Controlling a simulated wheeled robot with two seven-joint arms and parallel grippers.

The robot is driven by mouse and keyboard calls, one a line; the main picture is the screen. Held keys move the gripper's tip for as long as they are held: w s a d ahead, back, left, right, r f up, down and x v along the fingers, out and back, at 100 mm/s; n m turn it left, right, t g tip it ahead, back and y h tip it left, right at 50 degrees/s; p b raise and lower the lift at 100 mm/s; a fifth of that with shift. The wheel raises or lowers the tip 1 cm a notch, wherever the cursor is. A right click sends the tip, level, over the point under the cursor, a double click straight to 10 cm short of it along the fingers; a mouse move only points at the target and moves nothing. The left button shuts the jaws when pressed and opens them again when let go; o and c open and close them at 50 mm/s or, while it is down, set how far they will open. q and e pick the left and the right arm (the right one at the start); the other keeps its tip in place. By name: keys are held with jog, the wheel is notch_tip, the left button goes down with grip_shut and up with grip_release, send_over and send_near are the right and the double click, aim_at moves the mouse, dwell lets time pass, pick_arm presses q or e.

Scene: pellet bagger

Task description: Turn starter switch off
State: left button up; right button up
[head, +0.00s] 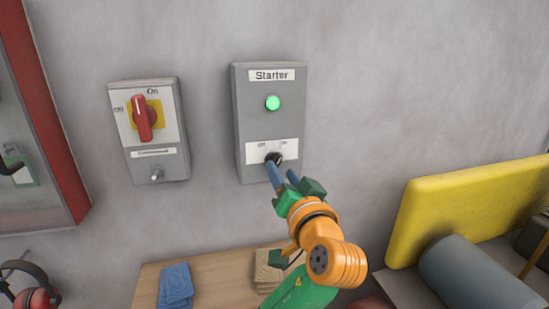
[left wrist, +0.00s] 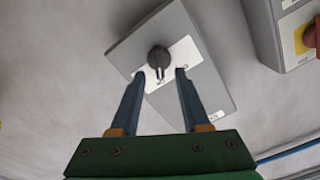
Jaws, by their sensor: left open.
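The grey Starter box (head: 268,122) hangs on the wall, with a bright green lamp (head: 273,102) above a white plate marked OFF and ON. Its black rotary switch (head: 274,157) sits low on the box, partly hidden by my fingers in the head view. In the left wrist view the switch (left wrist: 159,58) shows whole, with a light pointer mark. My left gripper (head: 278,174) is open in front of the switch. In the left wrist view its blue fingertips (left wrist: 159,74) are apart, one to each side below the knob, and nothing is held. My right gripper is not seen.
A second grey box (head: 152,165) with a red rotary handle (head: 142,118) is on the wall to the left. A wooden table (head: 215,275) with blue cloths (head: 175,286) stands below. A yellow panel (head: 470,205) and grey roller (head: 475,275) are at right.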

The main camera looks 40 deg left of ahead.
aim_at(277, 164)
pick_arm(q)
jog(key=x, duration=0.3)
jog(key=shift+w+p, duration=0.25)
jog(key=shift+p, duration=0.15)
jog(key=shift+a+f, duration=0.1)
jog(key=shift+a, duration=0.3)
jog(key=shift+s+d, duration=0.1)
jog(key=shift+c, duration=0.9)
jog(key=shift+d, duration=0.1)
grip_shut()
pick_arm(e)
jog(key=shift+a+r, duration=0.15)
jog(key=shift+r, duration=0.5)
